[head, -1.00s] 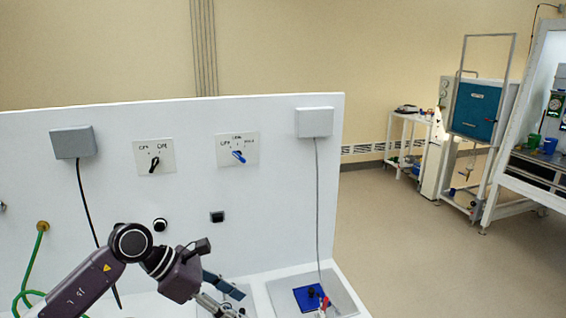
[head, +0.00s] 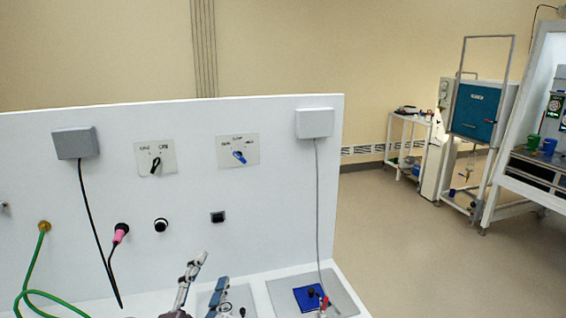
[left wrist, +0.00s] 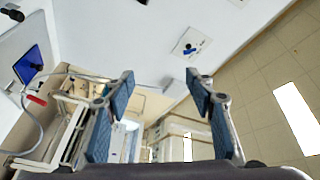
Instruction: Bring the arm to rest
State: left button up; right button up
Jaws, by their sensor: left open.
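My left gripper (head: 204,290) is low at the bottom edge of the head view, in front of the white panel. Its fingers point up and stand apart with nothing between them. In the left wrist view the two blue-padded fingers (left wrist: 163,88) are wide apart and empty. Most of my left arm is below the head view's edge. My right gripper is not in view.
The white panel (head: 60,185) carries two switches, black (head: 155,164) and blue (head: 239,156), and a pink-handled plug (head: 121,232). A green hose (head: 38,255) hangs left. A blue pad (head: 308,298) lies on the bench at right. Open floor (head: 440,270) lies beyond.

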pick_arm(q)
jog(key=s+a+f+n+g+y, duration=0.2)
jog(key=s+a+f+n, duration=0.1)
jog(key=f, duration=0.3)
jog(key=s+a+f+n+g+y, duration=0.1)
jog(key=s+a+f+n+g, duration=0.15)
jog(key=f, duration=0.25)
jog(key=s+f+n+g, duration=0.2)
jog(key=s+f+g, duration=0.3)
jog(key=s, duration=0.4)
jog(key=s+f+n+g, duration=0.2)
jog(key=s+f, duration=0.4)
jog(key=s, duration=0.2)
jog(key=s+f+n+g, duration=0.35)
jog(key=s+f, duration=0.25)
jog(key=s, duration=0.3)
notch_tip(320, 180, down, 31)
jog(key=s+m+g+b, duration=0.1)
jog(key=s+g+b, duration=0.1)
jog(key=b, duration=0.3)
jog(key=s+a+f+b, duration=0.1)
jog(key=s+f+b, duration=0.1)
jog(key=s+f, duration=0.6)
jog(key=s+a+f+g+b, duration=0.1)
jog(key=s+f+b, duration=0.2)
jog(key=s+f, duration=0.5)
notch_tip(320, 180, down, 5)
jog(key=shift+s+a+f, duration=0.15)
jog(key=shift+s+a, duration=0.15)
jog(key=shift+s, duration=0.1)
